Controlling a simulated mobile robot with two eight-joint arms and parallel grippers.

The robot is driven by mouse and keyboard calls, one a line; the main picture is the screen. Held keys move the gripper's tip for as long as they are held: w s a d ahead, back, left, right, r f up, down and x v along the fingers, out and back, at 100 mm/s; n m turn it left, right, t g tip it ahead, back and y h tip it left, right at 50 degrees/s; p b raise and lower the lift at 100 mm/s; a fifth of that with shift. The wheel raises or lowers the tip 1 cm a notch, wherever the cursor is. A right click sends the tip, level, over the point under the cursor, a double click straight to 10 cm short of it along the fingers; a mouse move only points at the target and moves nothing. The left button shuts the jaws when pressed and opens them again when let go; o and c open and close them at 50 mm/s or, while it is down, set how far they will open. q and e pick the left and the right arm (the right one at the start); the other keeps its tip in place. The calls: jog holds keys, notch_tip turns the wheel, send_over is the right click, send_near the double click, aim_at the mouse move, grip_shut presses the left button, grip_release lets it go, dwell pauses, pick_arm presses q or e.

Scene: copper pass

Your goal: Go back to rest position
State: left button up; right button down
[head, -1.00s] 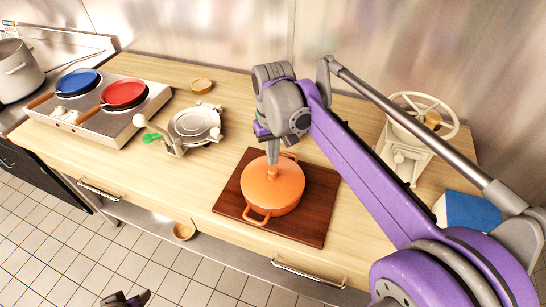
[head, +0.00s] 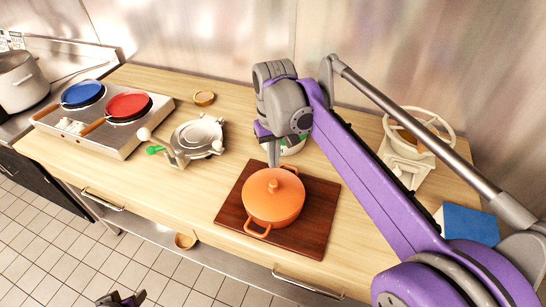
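My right gripper (head: 274,157) points down over the table, just behind the orange lidded pot (head: 272,203) in the picture. Its narrow fingers show nearly edge-on, so I cannot tell whether they are apart; no held object shows. The pot sits upright on a dark red-brown wooden board (head: 314,222), its lid on and its knob in clear view. My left gripper (head: 122,299) shows only in part at the bottom edge, low over the floor and away from the table; its finger state is unclear.
A double hot plate (head: 118,142) with blue and red pans stands left. A round metal press (head: 197,139) is beside it. A white-green container (head: 293,147) is partly hidden behind my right gripper. A cream wheeled device (head: 405,158) and blue box (head: 468,224) stand right.

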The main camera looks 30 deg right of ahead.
jog(key=shift+s, duration=0.1)
jog(key=s+a+f+t, duration=0.1)
jog(key=s+f, duration=0.1)
jog(key=s+a+f+t, duration=0.1)
jog(key=s+a+f, duration=0.1)
jog(key=s, duration=0.1)
jog(key=s+a+f+n+t, duration=0.1)
jog(key=s+f, duration=0.1)
jog(key=shift+s+a+f+t, duration=0.15)
jog(key=shift+a+t, duration=0.15)
jog(key=s+f+t, duration=0.1)
jog(key=f, duration=0.1)
jog(key=s+a+f, duration=0.1)
jog(key=s, duration=0.1)
jog(key=s+a+f+t, duration=0.1)
jog(key=f, duration=0.1)
jog(key=shift+s+f+n+t, duration=0.25)
jog(key=shift+f+n+t, duration=0.05)
jog(key=shift+f, duration=0.05)
